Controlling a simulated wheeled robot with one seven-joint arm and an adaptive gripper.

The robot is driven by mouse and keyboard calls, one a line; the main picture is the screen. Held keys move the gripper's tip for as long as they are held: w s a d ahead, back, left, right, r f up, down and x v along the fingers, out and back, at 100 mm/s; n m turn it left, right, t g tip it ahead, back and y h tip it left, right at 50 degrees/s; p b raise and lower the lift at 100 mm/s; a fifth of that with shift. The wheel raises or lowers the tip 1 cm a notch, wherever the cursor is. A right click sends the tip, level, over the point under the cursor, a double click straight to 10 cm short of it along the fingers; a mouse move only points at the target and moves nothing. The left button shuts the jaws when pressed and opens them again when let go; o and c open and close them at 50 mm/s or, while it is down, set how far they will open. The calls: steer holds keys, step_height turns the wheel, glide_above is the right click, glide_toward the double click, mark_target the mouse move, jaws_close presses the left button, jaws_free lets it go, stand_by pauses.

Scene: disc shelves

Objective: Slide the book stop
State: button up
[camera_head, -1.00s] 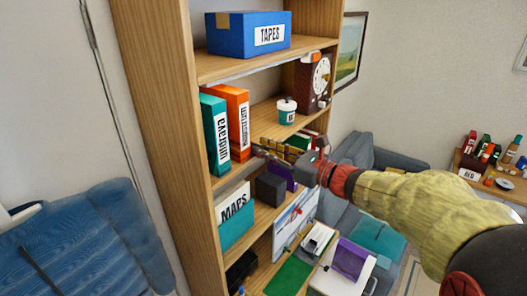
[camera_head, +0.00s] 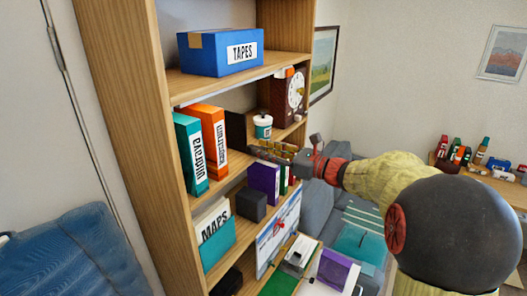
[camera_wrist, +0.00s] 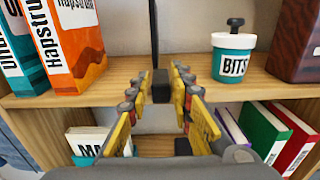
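The book stop (camera_wrist: 154,35) is a thin dark upright plate, seen nearly edge-on in the wrist view, with a small black block at its front. It stands on the middle shelf, right of the orange binder (camera_wrist: 68,45). In the head view the book stop (camera_head: 237,129) shows as a dark panel between binder and cup. My gripper (camera_head: 258,151) is at that shelf's front edge. In the wrist view my gripper (camera_wrist: 161,82) is open, its yellow fingers on either side of the black block. Whether the fingers touch it I cannot tell.
A teal binder (camera_head: 188,153) stands left of the orange one. A BITS cup (camera_wrist: 233,58) and a brown clock (camera_head: 289,97) stand to the right. Below are a MAPS box (camera_head: 216,240), a dark cube (camera_head: 251,205) and several books (camera_wrist: 280,135). Shelf between book stop and cup is clear.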

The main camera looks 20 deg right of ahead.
steer(key=o, duration=0.3)
steer(key=v, duration=1.2)
stand_by(0.4)
